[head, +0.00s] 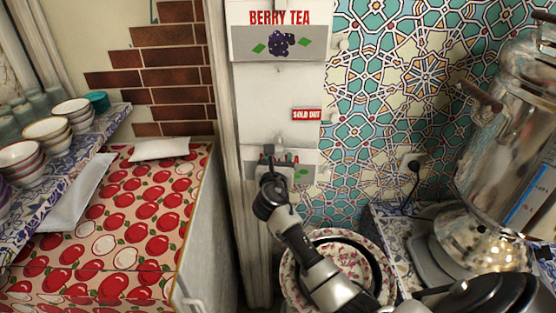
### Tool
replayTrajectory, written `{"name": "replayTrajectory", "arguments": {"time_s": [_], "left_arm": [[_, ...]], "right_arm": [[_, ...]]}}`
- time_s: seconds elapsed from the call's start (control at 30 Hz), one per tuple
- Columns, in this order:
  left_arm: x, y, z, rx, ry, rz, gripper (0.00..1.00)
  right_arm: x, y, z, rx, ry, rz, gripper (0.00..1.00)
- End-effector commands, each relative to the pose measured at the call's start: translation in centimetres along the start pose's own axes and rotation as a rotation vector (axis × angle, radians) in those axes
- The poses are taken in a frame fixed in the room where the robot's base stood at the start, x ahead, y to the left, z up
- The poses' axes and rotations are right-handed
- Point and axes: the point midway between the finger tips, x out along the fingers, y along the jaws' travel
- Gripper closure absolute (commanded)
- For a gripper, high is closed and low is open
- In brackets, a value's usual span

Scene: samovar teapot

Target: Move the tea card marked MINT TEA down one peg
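No card with readable MINT TEA lettering shows. A white and grey card marked BERRY TEA (307,43), with a dark berry picture, hangs at the top of the white board (265,110). A lower card (307,157) with a grey band and a bit of green is largely hidden behind my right gripper (270,158); its lettering cannot be read. My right gripper is in front of this lower card, its fingers close to it. I cannot tell whether they are open, shut or touching it. My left gripper is not in view.
A small red SOLD OUT tag (307,114) is on the board between the cards. A shiny samovar (500,150) stands at right. A floral plate (288,277) is below my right arm. Stacked bowls (20,157) line the left shelf beside an apple-patterned surface (120,215).

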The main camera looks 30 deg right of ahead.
Motion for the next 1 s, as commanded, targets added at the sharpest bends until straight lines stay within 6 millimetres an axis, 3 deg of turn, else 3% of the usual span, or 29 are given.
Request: {"name": "replayTrajectory", "arguments": {"time_s": [0.37, 0.8, 1.0], "left_arm": [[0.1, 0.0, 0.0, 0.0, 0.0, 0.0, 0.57], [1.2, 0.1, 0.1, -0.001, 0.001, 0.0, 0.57], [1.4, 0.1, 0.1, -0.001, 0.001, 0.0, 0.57]], "right_arm": [[-0.7, 0.0, -0.1, 0.0, 0.001, 0.0, 0.46], [-8.6, 0.0, -0.2, 0.002, 0.002, 0.001, 0.46], [-10.6, 0.0, -0.1, 0.0, 0.001, 0.0, 0.46]]}}
